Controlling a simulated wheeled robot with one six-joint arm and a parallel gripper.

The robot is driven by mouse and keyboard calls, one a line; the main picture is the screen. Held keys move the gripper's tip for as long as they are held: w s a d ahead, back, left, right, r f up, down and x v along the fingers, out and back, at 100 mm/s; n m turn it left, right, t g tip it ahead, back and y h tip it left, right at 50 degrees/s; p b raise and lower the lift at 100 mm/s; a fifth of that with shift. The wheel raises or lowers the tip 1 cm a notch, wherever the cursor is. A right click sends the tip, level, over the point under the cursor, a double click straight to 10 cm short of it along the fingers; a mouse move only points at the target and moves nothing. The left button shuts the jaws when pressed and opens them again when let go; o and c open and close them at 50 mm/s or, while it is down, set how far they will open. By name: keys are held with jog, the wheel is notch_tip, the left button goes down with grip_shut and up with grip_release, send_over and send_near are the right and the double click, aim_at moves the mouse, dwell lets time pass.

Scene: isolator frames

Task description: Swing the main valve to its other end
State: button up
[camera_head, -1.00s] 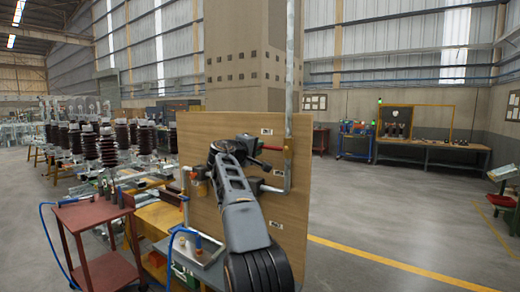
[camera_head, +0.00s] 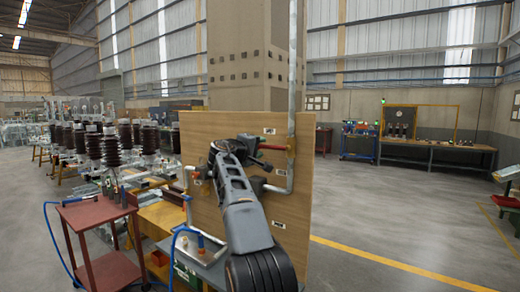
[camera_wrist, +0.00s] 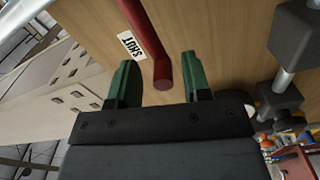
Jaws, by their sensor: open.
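The valve's red handle (camera_head: 274,147) sticks out sideways near the vertical grey pipe (camera_head: 291,80) on the wooden board (camera_head: 225,125). In the wrist view the red handle (camera_wrist: 146,30) runs down from the top, and its rounded end lies between my green fingers. My gripper (camera_wrist: 158,75) is open, with one finger on each side of the handle and a visible gap to both. A white label reading SHUT (camera_wrist: 131,45), upside down, is on the board beside the handle. In the head view my gripper (camera_head: 253,149) is partly hidden by my arm, as is the valve body.
More white labels are on the board, one at lower right (camera_head: 277,224). Grey fittings (camera_wrist: 295,40) stand out from the board at right in the wrist view. A red cart (camera_head: 95,212) and a yellow bench (camera_head: 162,214) stand to the left.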

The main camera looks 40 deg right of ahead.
jog(key=b+v, duration=0.4)
jog(key=v, duration=0.9)
jog(key=w+a+f+n+y, duration=0.25)
jog(key=f+y, duration=0.25)
jog(key=f, duration=0.8)
jog(key=s+a+f+y, duration=0.4)
jog(key=f, duration=0.6)
jog(key=s+a+f+m+y, duration=0.1)
jog(key=s+a+f+y, duration=0.1)
jog(key=s+a+f, duration=0.2)
jog(key=s+a+f+m+g+y+p, duration=0.1)
jog(key=s+a+f+y, duration=0.2)
jog(key=s, duration=0.8)
jog(key=s+a+f+m+g+y+p, duration=0.1)
jog(key=s+a+f+y, duration=0.2)
jog(key=s+a+f, duration=0.3)
jog(key=shift+s+a+f, duration=0.2)
jog(key=shift+s+f, duration=0.8)
jog(key=shift+m, duration=0.35)
